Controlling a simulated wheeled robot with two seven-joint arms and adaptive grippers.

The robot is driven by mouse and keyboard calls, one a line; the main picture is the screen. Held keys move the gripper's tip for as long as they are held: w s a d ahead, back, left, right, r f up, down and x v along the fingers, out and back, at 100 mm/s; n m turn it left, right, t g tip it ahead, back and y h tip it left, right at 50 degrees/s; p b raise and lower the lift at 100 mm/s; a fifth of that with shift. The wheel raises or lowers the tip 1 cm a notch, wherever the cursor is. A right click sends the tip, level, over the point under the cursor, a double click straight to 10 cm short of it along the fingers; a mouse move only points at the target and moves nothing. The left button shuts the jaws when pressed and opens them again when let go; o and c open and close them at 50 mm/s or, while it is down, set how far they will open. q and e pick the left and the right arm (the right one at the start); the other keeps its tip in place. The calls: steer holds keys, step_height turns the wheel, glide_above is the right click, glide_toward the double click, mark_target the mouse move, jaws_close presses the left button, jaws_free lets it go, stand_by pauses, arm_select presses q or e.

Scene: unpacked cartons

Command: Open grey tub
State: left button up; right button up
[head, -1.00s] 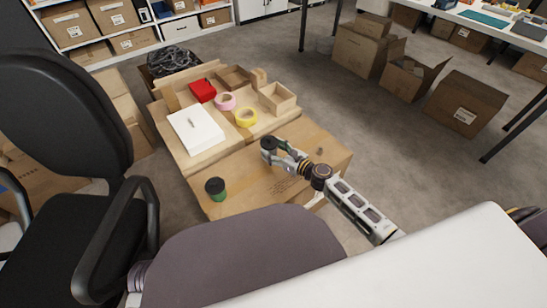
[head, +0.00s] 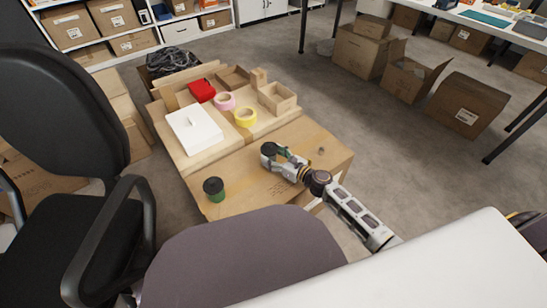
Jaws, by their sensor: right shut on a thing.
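The grey tub (head: 265,160) is small, with a dark round lid (head: 270,148). It is at the near carton, left of my right gripper (head: 274,156). My right gripper is shut on the dark lid, its arm coming in from the lower right. The fingers partly cover the tub. I cannot tell whether the lid sits fully on the tub or whether the tub touches the carton. My left gripper is out of view.
A green tub with a black lid (head: 214,190) stands at the left of the near carton (head: 240,190). Black chair (head: 60,130) stands left.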

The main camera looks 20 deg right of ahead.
steer(key=shift+f, duration=0.1)
stand_by(0.3)
steer(key=o, duration=1.6)
